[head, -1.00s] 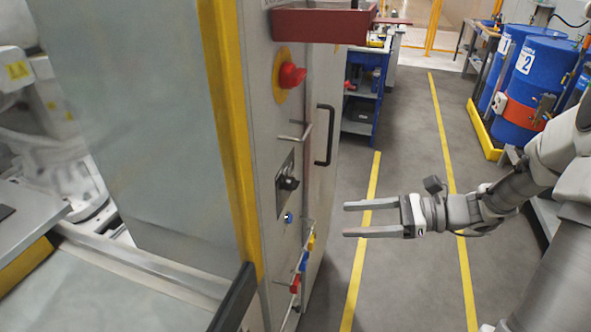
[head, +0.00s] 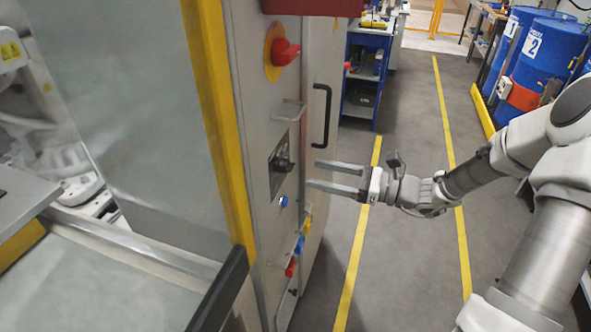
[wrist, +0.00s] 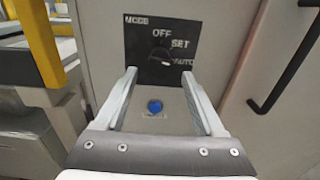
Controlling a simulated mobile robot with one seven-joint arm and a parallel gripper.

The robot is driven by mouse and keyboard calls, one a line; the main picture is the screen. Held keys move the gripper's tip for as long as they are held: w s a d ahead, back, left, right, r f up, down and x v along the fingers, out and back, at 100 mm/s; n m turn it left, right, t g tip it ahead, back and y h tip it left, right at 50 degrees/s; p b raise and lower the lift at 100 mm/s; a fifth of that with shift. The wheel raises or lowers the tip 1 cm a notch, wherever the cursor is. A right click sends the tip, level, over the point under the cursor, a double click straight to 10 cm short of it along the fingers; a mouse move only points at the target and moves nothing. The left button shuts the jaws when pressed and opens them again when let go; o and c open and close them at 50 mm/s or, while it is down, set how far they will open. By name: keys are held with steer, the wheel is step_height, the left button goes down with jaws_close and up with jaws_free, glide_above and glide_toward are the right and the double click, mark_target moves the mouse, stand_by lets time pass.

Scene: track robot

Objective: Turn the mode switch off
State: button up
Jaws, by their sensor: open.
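The mode switch (head: 284,165) is a dark knob on a dark plate on the cabinet front. In the wrist view its plate (wrist: 141,42) reads MODE, with OFF at the top, SET at upper right and AUTO at right. The knob (wrist: 163,58) appears turned toward AUTO. My gripper (head: 317,174) is open and empty, its two fingers pointing at the cabinet just right of the switch, apart from it. In the wrist view the fingers (wrist: 163,72) frame the lower part of the plate.
A blue button (head: 283,201) sits below the switch. A metal handle (head: 289,115) and a red knob on yellow (head: 286,52) are above it. A black door handle (head: 326,124) is to the right. Coloured items (head: 299,246) line the lower panel. The floor aisle (head: 405,260) is clear.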

mark_target(293, 168)
steer(key=x, duration=0.6)
steer(key=shift+a, duration=0.15)
steer(key=shift+c, duration=0.2)
jaws_close()
